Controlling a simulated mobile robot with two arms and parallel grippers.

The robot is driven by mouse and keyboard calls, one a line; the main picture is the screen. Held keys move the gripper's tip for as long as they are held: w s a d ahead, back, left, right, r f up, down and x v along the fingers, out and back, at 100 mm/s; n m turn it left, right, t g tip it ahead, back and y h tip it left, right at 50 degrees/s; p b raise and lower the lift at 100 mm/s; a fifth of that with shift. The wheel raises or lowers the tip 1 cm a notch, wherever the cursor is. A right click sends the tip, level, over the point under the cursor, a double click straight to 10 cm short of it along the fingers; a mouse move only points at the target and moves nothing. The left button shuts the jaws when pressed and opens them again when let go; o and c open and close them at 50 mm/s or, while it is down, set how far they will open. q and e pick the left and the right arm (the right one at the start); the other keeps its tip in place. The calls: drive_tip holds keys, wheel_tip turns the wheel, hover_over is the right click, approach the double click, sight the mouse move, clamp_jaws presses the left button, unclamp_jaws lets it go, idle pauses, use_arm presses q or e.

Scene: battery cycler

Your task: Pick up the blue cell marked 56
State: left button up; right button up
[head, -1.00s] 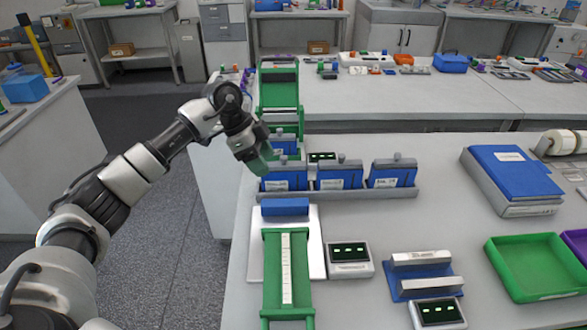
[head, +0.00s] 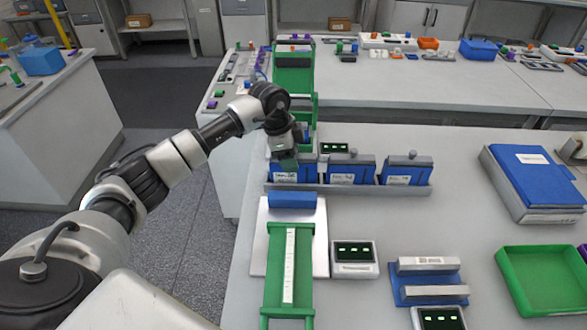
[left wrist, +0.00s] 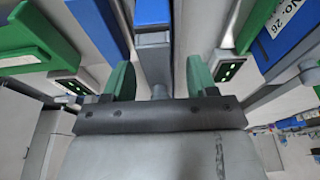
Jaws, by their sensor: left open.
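Three blue cells with grey tops and white labels stand in a grey rack (head: 350,189): a left one (head: 283,176), a middle one (head: 345,175) and a right one (head: 398,176). Their label numbers are too small to read in the head view, so I cannot tell which is 56. My left gripper (head: 285,160) is open over the left cell and hides part of it. In the left wrist view its green fingers (left wrist: 160,82) stand apart on either side of a blue cell's grey top (left wrist: 154,55). Another cell (left wrist: 288,38) there reads "No. 26".
A green stand (head: 290,262) with a white scale strip, a small display box (head: 354,258), a blue-and-grey holder (head: 430,282) and a green tray (head: 545,281) lie in front. A blue binder (head: 535,178) is at right. A tall green frame (head: 294,80) rises behind.

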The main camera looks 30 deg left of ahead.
use_arm(q)
drive_tip(key=shift+w+d+f, duration=0.1)
drive_tip(key=shift+d+f, duration=0.05)
drive_tip(key=shift+f, duration=0.45)
clamp_jaws()
drive_tip(key=shift+r, duration=0.15)
